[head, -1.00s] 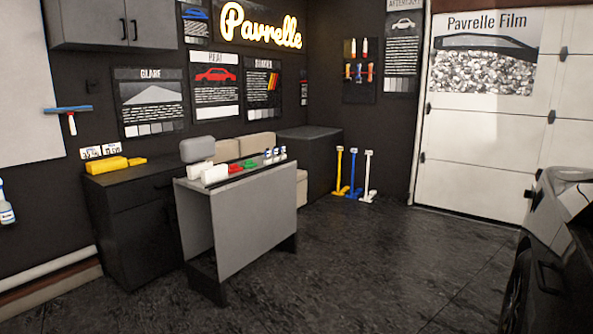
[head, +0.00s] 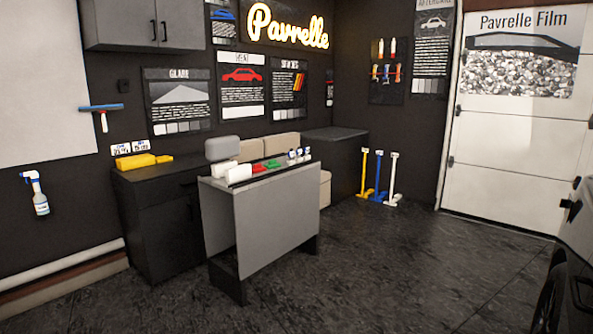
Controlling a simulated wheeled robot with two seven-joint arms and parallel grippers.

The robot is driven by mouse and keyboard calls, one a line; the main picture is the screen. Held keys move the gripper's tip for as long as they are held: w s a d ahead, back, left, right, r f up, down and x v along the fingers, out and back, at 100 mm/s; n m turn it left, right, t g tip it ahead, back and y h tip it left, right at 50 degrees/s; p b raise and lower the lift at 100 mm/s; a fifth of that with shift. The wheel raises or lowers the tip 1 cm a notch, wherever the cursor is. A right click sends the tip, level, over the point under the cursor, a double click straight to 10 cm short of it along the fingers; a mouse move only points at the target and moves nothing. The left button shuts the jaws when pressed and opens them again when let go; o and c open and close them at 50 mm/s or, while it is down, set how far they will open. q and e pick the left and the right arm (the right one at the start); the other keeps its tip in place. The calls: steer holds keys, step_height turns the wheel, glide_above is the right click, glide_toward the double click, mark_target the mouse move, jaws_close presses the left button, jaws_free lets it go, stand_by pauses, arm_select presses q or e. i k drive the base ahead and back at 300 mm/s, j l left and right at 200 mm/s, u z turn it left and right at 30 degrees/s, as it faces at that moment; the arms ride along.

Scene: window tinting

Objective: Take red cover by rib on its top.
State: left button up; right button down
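A small red object (head: 258,168), which looks like the red cover, lies on top of the grey desk (head: 275,220). It sits between a white roll-like item (head: 239,174) on its left and a green piece (head: 272,164) on its right. It is too small to make out a rib on its top. Neither of my grippers shows in the head view, and the desk is some way off across the floor.
A black cabinet (head: 155,220) with yellow items (head: 136,161) stands left of the desk. A chair back (head: 222,148) rises behind the desk. The dark floor (head: 390,270) in front is clear.

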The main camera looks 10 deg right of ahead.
mark_target(257, 168)
steer(key=i+z, duration=0.1)
steer(key=i, duration=0.55)
steer(key=i+z, duration=0.15)
steer(key=i, duration=0.45)
steer(key=i+j+z, duration=0.1)
steer(key=i, duration=0.5)
steer(key=i+j+z, duration=0.15)
steer(key=i, duration=0.5)
steer(key=i+j+z, duration=0.1)
steer(key=i+z, duration=0.3)
steer(key=i, duration=1.05)
